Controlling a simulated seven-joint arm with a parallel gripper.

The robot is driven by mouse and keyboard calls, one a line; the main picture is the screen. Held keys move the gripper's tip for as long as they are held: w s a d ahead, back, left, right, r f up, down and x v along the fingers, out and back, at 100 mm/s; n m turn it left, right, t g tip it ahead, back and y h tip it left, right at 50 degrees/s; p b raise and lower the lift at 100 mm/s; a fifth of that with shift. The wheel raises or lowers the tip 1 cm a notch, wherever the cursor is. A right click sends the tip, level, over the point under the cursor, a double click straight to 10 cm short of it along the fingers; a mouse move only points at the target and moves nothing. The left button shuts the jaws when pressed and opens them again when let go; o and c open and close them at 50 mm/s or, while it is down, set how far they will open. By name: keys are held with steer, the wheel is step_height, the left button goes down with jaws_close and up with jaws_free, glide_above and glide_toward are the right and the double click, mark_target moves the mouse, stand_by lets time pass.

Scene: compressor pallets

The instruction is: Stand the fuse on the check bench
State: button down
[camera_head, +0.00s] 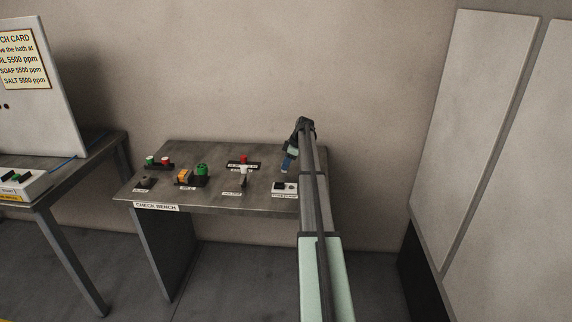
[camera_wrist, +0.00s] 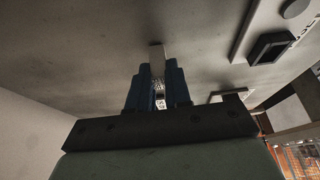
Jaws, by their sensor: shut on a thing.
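My gripper (camera_head: 287,165) is over the right part of the check bench (camera_head: 215,207), with its blue fingers pointing down. In the wrist view my gripper (camera_wrist: 157,88) is shut on a small fuse (camera_wrist: 157,58) with a pale end and a clear-looking middle. The pale end sticks out past the fingertips, towards the grey bench top. In the head view the fuse is too small or hidden to make out, and I cannot tell whether it touches the bench.
A white unit with dark sockets (camera_head: 285,187) is at the bench's front right, near my gripper. A red-topped fixture (camera_head: 244,160) and a white-topped one (camera_head: 243,171) stand mid-bench. Orange and green parts (camera_head: 185,176) are to the left.

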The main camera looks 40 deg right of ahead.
steer(key=c, duration=1.1)
jaws_free()
steer(key=shift+f, duration=0.1)
steer(key=shift+o, duration=0.2)
steer(key=v, duration=1.2)
